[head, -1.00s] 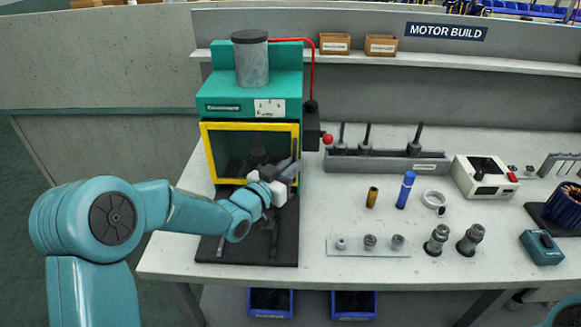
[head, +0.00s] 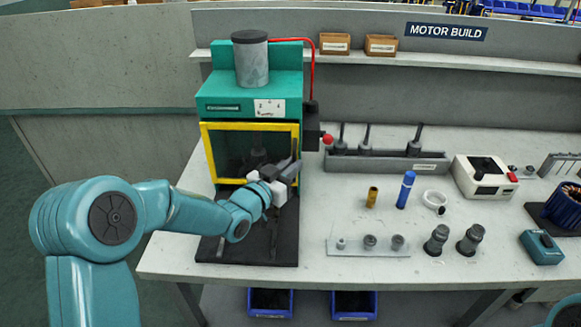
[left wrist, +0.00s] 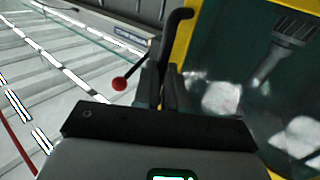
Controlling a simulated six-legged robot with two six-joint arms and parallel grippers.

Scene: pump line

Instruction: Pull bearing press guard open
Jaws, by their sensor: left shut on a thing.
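The bearing press (head: 252,88) is a green machine with a grey cylinder on top, at the back left of the bench. Its guard is a yellow-framed clear panel (head: 250,126) across the front, and it looks closed. My left gripper (head: 291,165) is at the guard's right edge, shut on the dark upright handle (head: 295,150). In the left wrist view the handle (left wrist: 178,28) rises from between the fingers, beside the yellow frame (left wrist: 181,45). The handle's lower part is hidden by the gripper. My right gripper is not in view.
A red-knobbed lever (head: 327,139) sticks out right of the press. A blue marker-like cylinder (head: 405,190), a brass sleeve (head: 372,197) and a white ring (head: 434,198) stand on the bench to the right. The black press base (head: 225,250) is clear in front.

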